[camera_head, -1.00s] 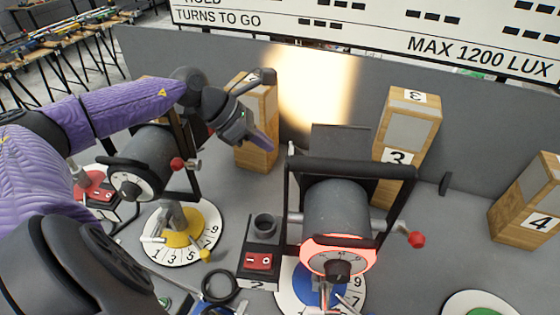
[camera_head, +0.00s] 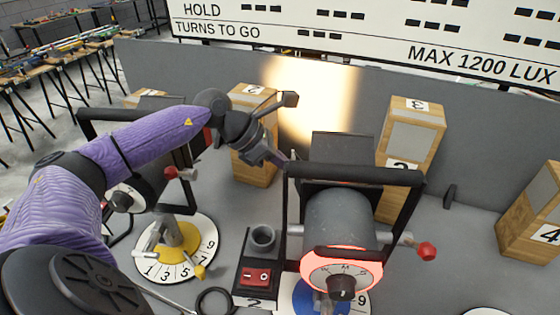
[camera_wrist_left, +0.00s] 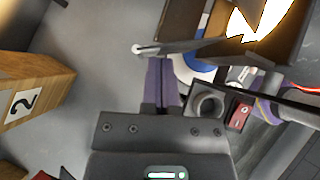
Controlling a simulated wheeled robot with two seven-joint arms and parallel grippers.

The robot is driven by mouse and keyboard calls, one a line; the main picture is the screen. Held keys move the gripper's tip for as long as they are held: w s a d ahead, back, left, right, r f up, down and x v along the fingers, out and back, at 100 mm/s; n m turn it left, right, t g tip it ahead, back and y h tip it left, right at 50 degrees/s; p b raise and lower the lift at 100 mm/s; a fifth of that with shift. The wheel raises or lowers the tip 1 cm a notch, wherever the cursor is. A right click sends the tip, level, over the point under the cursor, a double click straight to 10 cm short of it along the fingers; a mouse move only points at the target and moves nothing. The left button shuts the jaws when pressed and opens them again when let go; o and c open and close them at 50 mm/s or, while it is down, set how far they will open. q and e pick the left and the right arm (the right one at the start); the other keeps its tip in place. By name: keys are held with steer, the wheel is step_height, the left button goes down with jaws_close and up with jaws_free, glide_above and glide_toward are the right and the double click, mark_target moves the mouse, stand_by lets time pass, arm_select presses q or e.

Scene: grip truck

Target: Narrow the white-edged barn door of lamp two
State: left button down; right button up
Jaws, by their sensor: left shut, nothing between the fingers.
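Lamp two (camera_head: 338,220) is a grey cylinder in a black yoke with a glowing red rear ring, above a blue and white base. A dark barn-door flap (camera_head: 342,146) stands up at its far end. In the left wrist view, barn doors (camera_wrist_left: 285,45) frame the bright lamp mouth at upper right. A dark bar with a pale rounded end (camera_wrist_left: 145,50) points left there; I cannot tell whether it is the white-edged door. My left gripper (camera_head: 281,160) is shut and empty, left of the lamp's front end. My right gripper is out of view.
The box marked 2 (camera_head: 253,272), with a red switch and round cup, stands left of the lamp. A wooden block (camera_head: 255,165) is behind my gripper; block 3 (camera_head: 412,135) is behind the lamp at right. A yellow-based lamp stand (camera_head: 176,240) is at left.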

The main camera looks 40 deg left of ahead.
arm_select(q)
steer(key=shift+w+d, duration=0.55)
steer(key=shift+w, duration=0.3)
steer(key=shift+w+d+r, duration=0.1)
steer(key=shift+w+d, duration=0.05)
step_height(320, 180, up, 6)
steer(key=s+a+p, duration=0.1)
steer(key=a+p, duration=0.1)
steer(key=shift+s+a, duration=0.25)
steer(key=shift+s, duration=0.1)
stand_by(1.7)
stand_by(0.4)
